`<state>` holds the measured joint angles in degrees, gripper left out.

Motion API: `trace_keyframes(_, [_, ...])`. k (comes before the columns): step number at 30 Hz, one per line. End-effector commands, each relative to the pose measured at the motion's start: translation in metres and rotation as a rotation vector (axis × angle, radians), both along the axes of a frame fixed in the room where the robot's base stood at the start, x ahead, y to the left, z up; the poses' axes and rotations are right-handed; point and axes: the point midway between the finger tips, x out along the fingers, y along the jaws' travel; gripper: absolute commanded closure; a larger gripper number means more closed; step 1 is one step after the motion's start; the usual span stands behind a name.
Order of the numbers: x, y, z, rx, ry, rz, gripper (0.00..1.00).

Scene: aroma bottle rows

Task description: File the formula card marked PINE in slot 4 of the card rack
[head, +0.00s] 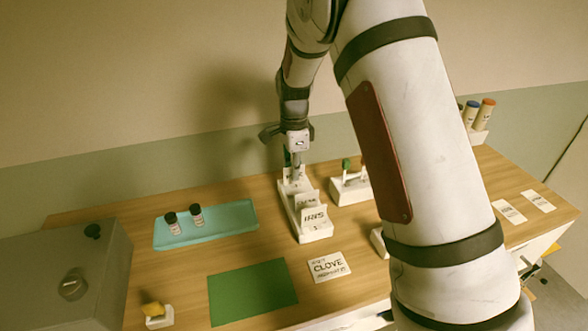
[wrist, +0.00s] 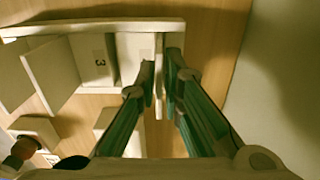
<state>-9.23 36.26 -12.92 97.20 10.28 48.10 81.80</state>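The white card rack (head: 312,236) stands mid-table, with a card marked IRIS (head: 314,217) at its near end and another card behind it. In the wrist view the rack (wrist: 130,58) shows a bare slot numbered 3 and two tilted cards left of it. My gripper (wrist: 160,78) is at the rack's far end, just past slot 3. Its fingertips are close together on either side of a thin pale card (wrist: 158,100), seen edge-on and upright. The card's marking is hidden, so I cannot read PINE. In the head view my gripper (head: 294,168) points down at the rack's far end.
A card marked CLOVE (head: 328,266) lies beside a green mat (head: 252,292). A teal tray (head: 235,232) with two dark-capped bottles is left of the rack. A white holder (head: 345,190) stands close right of it. A grey box (head: 45,290) fills the left front.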

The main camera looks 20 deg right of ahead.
Motion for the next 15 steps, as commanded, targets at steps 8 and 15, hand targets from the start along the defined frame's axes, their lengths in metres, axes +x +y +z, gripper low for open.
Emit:
trace_keyframes(8, [0.000, 0.000, 0.000, 0.000, 0.000, 0.000, 0.75])
trace_keyframes(15, [0.001, 0.000, 0.013, 0.000, -0.003, 0.001, 0.75])
